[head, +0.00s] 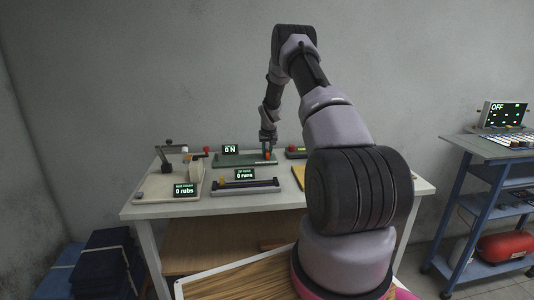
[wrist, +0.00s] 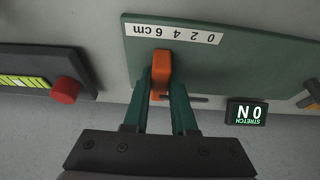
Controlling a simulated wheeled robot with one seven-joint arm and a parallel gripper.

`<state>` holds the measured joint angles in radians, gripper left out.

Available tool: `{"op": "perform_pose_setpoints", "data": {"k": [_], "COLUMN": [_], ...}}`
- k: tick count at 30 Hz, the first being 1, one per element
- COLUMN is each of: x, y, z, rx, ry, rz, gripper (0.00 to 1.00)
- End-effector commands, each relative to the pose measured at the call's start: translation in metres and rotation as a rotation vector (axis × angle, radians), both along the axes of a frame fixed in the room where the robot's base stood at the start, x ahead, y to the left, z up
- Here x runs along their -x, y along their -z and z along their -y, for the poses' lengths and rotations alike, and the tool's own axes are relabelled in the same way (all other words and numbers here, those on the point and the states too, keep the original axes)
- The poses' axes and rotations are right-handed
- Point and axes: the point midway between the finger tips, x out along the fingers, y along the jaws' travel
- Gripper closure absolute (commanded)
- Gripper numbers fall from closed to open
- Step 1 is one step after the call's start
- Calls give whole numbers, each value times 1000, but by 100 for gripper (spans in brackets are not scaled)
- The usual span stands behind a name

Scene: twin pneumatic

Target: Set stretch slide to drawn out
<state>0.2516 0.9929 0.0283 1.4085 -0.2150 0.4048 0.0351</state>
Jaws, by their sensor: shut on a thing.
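The stretch slide is a green board (head: 235,161) on the white table, with an upside-down cm scale strip (wrist: 172,34) in the wrist view. Its orange block (wrist: 161,66) stands beside the left part of the strip in that view, and a thin dark rod runs to its right. My gripper (wrist: 161,86) has its two green fingers shut on the orange block. In the head view my gripper (head: 268,143) points down at the right part of the board. The stretch display (wrist: 247,113) reads 0 N, also in the head view (head: 230,149).
A dark device with a red button (wrist: 66,90) lies beside the board. A grey rail unit with a runs display (head: 245,174) stands in front. A rubs-count station (head: 170,185) is at the left. A blue cart (head: 480,152) stands apart at the right.

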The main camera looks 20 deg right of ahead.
Motion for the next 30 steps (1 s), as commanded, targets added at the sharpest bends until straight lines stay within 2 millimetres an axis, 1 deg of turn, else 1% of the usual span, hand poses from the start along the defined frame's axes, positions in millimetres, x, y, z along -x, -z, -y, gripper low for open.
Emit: {"op": "perform_pose_setpoints", "data": {"k": [2,6,10,13,20,21,22,23,30], "x": [2,9,14,15,15,15,15,15,15], "y": [0,0,0,0,0,0,0,0,0], "z": [6,31,48,53,53,53,53,53,52], "rx": [0,0,0,1,1,1,1,1,0], "ry": [2,5,3,1,-1,0,0,0,0], "rz": [0,0,0,0,0,0,0,0,0], "gripper": [100,100,100,100,100,64,52,45,45]}}
